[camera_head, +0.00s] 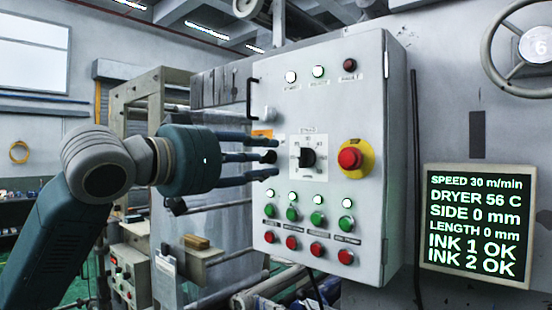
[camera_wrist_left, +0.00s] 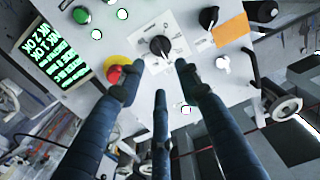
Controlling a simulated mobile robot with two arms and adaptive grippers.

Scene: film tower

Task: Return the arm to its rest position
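My left arm comes in from the left in the head view. Its three-fingered left gripper (camera_head: 268,157) is in front of the left part of a grey control box (camera_head: 370,75). The fingers are spread apart, with nothing between them. In the left wrist view the left gripper (camera_wrist_left: 160,75) also shows open, its fingertips short of a black rotary knob (camera_wrist_left: 160,47) on a white plate. That black rotary knob (camera_head: 307,157) shows uncovered in the head view, right of the fingertips. Whether any fingertip touches the box I cannot tell. My right gripper is not in view.
A red emergency button (camera_head: 350,158) on a yellow base sits right of the knob. Green buttons (camera_head: 317,219) and red buttons (camera_head: 317,249) line the lower box. A display (camera_head: 476,225) hangs at the right, below a handwheel (camera_head: 520,50). A machine frame (camera_head: 160,100) stands behind my arm.

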